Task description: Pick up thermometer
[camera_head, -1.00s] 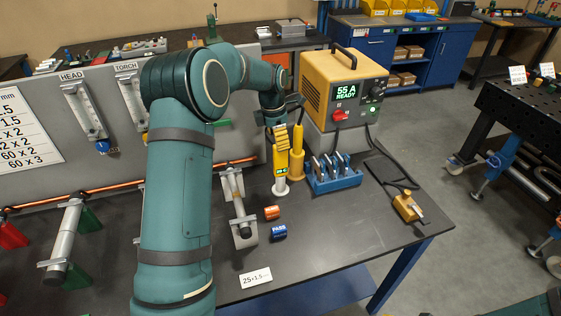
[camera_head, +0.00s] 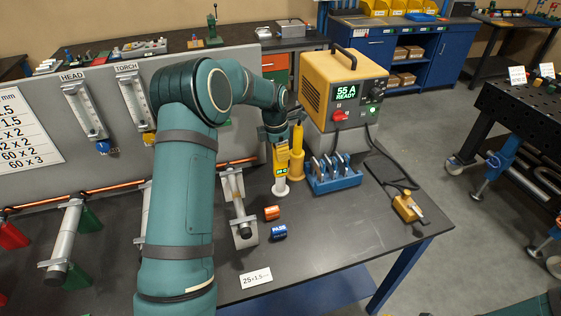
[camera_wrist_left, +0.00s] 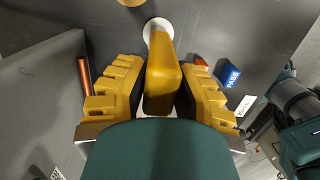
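The thermometer (camera_head: 280,164) is a yellow handheld device with a small green display. It stands upright on a round white foot on the dark bench. In the left wrist view its yellow body (camera_wrist_left: 161,82) stands between the fingers of my left gripper (camera_wrist_left: 160,90). The fingers are spread on either side of it, with narrow dark gaps that look free of contact. In the head view my left gripper (camera_head: 278,133) is over the top of the thermometer, its fingers partly hidden.
A yellow cylinder (camera_head: 297,155) stands close to the right of the thermometer. A blue rack (camera_head: 335,182) and the yellow power unit (camera_head: 343,90) are further right. An orange piece (camera_head: 271,213) and a blue PASS block (camera_head: 279,232) lie in front. A tube in a clamp (camera_head: 238,205) is to the left.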

